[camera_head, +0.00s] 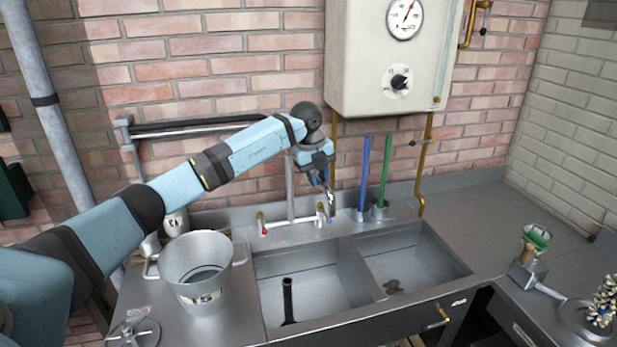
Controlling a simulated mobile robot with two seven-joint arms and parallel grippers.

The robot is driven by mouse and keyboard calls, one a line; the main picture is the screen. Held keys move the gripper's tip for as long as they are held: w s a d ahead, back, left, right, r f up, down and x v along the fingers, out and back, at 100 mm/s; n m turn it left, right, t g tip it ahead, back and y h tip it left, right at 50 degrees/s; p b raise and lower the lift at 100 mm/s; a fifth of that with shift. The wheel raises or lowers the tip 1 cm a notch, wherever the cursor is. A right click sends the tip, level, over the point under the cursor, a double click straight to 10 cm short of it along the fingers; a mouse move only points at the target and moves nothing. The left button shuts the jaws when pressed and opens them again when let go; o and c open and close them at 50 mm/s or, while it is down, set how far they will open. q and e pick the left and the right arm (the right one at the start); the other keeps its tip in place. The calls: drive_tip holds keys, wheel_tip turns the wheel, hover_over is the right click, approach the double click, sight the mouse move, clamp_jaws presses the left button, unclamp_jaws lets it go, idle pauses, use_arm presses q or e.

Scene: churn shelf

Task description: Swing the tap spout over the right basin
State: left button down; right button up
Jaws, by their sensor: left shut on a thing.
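The metal tap (290,190) rises from the back ledge of the sink, with a red-marked handle (264,226) and a blue-marked handle (321,215) at its base. My left arm crosses in front of the top of the tap, so most of the spout is hidden. My left gripper (330,203) points down, right of the tap's upright pipe, and is shut on what looks like the spout. In the picture it is over the back ledge, near the line of the divider. The right basin (412,258) and the left basin (318,288) lie in front. My right gripper is out of view.
A metal bucket (197,265) stands left of the basins. Blue (364,172) and green (385,172) upright rods stand behind the right basin. A boiler (372,85) hangs above. The left basin holds a dark upright pipe (288,300). The right counter (460,205) has clear room.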

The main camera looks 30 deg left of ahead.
use_arm(q)
drive_tip(key=w+d+n+y+b, duration=0.1)
drive_tip(key=w+d+n, duration=0.2)
drive_tip(key=w+n, duration=0.4)
drive_tip(key=shift+w+d+n+b, duration=0.3)
drive_tip(key=shift+w+n, duration=0.1)
drive_tip(key=shift+w, duration=3.4)
drive_tip(key=shift+a, duration=0.1)
drive_tip(key=c, duration=1)
unclamp_jaws()
drive_tip(key=shift+o, duration=0.2)
wheel_tip(320, 180, up, 14)
drive_tip(key=s+b, duration=0.2)
drive_tip(key=shift+s+f, duration=0.15)
drive_tip(key=shift+s, duration=0.25)
